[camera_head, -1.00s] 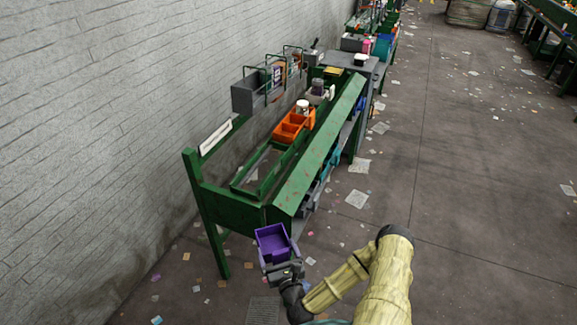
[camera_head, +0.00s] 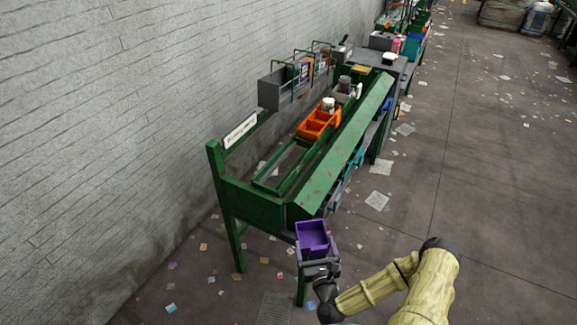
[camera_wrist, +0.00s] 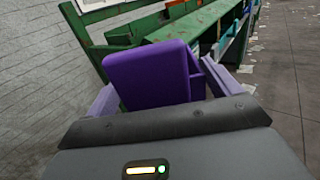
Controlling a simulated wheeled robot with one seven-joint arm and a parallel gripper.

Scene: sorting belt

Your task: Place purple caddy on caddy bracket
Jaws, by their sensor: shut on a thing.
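The purple caddy (camera_head: 312,236) is an open-topped box held by my gripper (camera_head: 319,266) in front of the near end of the green bench. My gripper is shut on it. In the wrist view the caddy (camera_wrist: 150,75) sits between the two fingers, and its purple wall faces the camera. On the bench, two empty green rails (camera_head: 281,166) run lengthwise at the near end, just before an orange caddy (camera_head: 318,122). I cannot tell for sure whether these rails are the caddy bracket.
The green bench (camera_head: 250,203) stands along a grey brick wall (camera_head: 120,120). A white sign (camera_head: 240,131) is on its back rail, and a grey bin (camera_head: 283,88) hangs behind. Open floor with scattered paper (camera_head: 376,201) lies to the right.

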